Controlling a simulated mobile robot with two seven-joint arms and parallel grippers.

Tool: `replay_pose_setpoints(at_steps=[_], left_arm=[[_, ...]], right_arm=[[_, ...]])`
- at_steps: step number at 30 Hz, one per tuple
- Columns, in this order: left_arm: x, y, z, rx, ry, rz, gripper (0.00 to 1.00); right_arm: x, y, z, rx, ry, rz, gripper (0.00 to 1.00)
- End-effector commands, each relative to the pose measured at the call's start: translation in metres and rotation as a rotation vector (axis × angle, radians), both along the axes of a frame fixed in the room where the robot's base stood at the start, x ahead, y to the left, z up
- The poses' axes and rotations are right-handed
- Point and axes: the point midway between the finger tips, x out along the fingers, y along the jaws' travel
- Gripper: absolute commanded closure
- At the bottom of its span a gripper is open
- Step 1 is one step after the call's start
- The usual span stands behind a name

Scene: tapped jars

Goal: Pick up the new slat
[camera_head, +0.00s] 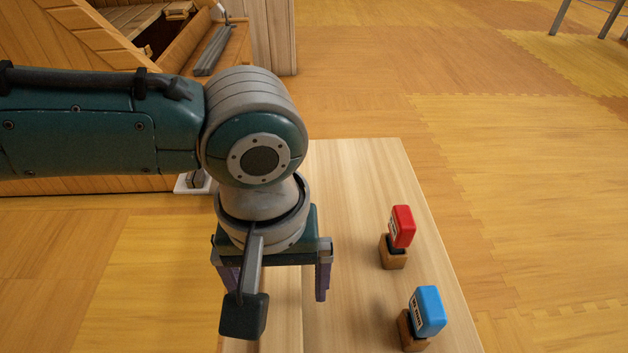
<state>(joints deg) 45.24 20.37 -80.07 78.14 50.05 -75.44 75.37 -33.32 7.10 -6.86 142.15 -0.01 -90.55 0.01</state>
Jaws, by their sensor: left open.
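My left gripper (277,284) hangs over the left part of a light wooden table, pointing down. Its two purple fingers are apart, and I see nothing held between them. A dark block on a grey bracket at its front hides part of the space below. I cannot make out a separate slat for certain. A straight seam runs along the tabletop beside the gripper, and I cannot tell whether it is a slat's edge. Dark grey strips (212,50) lie on a wooden ledge at the upper left. My right gripper is not in view.
On the table (360,180), a red block (402,226) and a blue block (429,311) each sit on a small brown wooden base near the right edge. A wooden structure (110,30) stands at the upper left.

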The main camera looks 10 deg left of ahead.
Motion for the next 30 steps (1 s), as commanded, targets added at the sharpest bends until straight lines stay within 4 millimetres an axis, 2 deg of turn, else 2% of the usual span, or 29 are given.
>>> replay_pose_setpoints(at_steps=[1, 6, 14, 30], left_arm=[[0.001, 0.001, -0.015, 0.001, -0.003, -0.001, 0.03], [0.002, 0.002, -0.037, 0.001, -0.002, 0.0, 0.03], [0.002, 0.002, -0.037, -0.001, -0.001, -0.001, 0.03], [0.001, 0.002, -0.037, 0.0, -0.001, -0.001, 0.62]], right_arm=[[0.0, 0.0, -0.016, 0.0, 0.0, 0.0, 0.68], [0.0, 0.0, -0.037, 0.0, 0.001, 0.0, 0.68], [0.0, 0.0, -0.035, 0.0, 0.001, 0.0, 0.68], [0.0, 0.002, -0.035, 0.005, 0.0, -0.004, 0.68]])
